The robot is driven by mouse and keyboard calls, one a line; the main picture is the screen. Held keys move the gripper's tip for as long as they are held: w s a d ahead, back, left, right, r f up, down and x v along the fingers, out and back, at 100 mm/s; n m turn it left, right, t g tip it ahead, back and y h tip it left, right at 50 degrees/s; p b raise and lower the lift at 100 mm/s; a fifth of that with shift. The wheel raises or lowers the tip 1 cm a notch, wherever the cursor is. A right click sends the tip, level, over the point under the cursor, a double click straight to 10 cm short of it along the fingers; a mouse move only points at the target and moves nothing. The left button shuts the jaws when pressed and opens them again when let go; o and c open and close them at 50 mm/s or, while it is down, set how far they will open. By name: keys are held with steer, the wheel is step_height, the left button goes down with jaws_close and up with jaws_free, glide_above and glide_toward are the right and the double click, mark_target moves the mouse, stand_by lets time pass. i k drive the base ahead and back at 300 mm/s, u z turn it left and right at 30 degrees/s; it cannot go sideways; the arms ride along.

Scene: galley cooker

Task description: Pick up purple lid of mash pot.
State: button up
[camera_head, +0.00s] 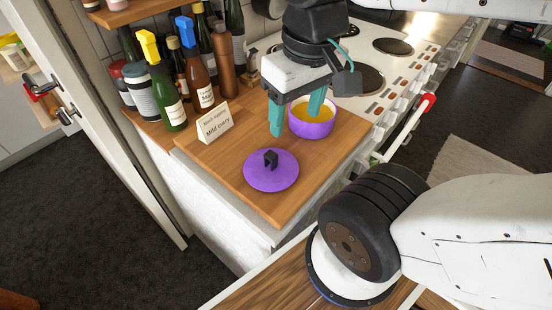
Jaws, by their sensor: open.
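The purple lid (258,178) lies flat on the wooden counter, a round disc with a black knob (270,160) standing up at its middle. The purple pot (312,128) stands uncovered behind it to the right, with yellow-orange contents showing. My gripper (296,126) points down with two teal fingers spread apart and nothing between them. Its fingers are behind and above the lid, apart from the knob. The right finger overlaps the pot in the picture; I cannot tell whether it touches it.
A small card sign (215,124) stands left of the pot. Several bottles (170,105) crowd the back left. A white cooker (400,75) with dark hotplates lies beyond the pot. Bare wooden counter (335,165) surrounds the lid, ending at a front edge.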

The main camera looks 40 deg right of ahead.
mark_target(267, 170)
steer(key=z, duration=0.05)
steer(key=k, duration=0.5)
steer(key=u, duration=1.3)
steer(key=k, duration=0.7)
steer(key=z, duration=1.4)
steer(key=i, duration=0.5)
